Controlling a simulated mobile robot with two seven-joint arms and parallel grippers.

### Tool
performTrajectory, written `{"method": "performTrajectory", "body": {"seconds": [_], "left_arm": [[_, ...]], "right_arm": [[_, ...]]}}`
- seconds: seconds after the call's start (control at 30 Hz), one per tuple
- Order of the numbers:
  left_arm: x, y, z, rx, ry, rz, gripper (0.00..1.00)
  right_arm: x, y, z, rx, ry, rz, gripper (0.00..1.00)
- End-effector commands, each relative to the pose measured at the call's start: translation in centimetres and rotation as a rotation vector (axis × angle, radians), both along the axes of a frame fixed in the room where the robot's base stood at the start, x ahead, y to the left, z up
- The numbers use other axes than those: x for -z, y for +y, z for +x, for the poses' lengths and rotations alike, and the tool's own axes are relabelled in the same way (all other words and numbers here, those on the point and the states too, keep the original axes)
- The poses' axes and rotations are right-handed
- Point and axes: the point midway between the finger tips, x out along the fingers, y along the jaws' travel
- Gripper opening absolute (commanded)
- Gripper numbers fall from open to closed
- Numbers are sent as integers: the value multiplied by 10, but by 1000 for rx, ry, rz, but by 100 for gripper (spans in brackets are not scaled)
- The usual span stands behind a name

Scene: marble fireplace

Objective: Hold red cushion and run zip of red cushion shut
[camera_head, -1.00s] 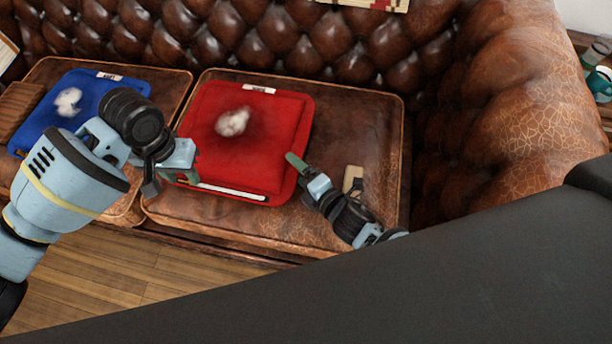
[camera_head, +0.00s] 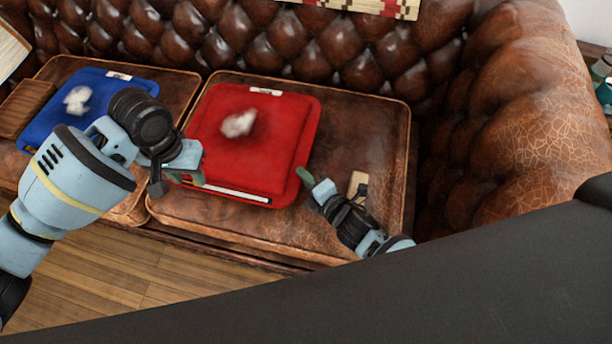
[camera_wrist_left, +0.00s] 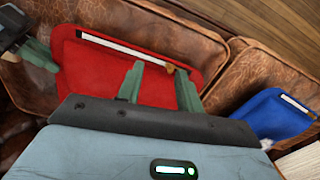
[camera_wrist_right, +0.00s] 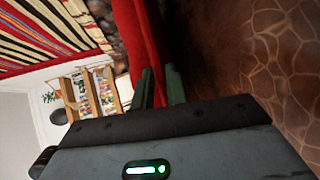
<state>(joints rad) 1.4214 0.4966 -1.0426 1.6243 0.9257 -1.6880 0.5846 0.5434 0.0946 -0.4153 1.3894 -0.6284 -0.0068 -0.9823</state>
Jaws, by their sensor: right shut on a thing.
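The red cushion (camera_head: 275,150) lies on the sofa seat, with a pale stuffing tuft on top. Its zip (camera_head: 235,192) shows as a white strip along the front edge. In the left wrist view, a small brownish pull (camera_wrist_left: 170,69) shows at one end of the zip (camera_wrist_left: 120,46). My left gripper (camera_head: 198,180) is open at the cushion's front left corner, its fingers (camera_wrist_left: 158,70) on either side of the pull, apart from each other. My right gripper (camera_head: 303,173) is shut on the cushion's right edge, also seen in the right wrist view (camera_wrist_right: 158,70).
A blue cushion (camera_head: 112,92) with a stuffing tuft lies on the left seat, beside a brown slatted item (camera_head: 22,107). A small tan item (camera_head: 357,182) lies near my right gripper. The sofa's right arm (camera_head: 520,130) rises at the right.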

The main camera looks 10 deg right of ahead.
Motion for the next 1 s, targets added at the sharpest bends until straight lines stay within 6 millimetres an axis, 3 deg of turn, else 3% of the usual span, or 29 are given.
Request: {"method": "performTrajectory", "body": {"seconds": [0.1,0.4,0.67,1.0], "left_arm": [[0,0,0,0,0,0,36],[0,0,0,0,0,0,0],[-1,12,14,37,19,-85,0],[4,68,51,166,-17,-384,0]], "right_arm": [[0,0,0,0,0,0,0],[0,0,0,1,1,-1,0],[1,0,0,1,3,-1,0],[1,0,0,1,3,-3,0]]}}
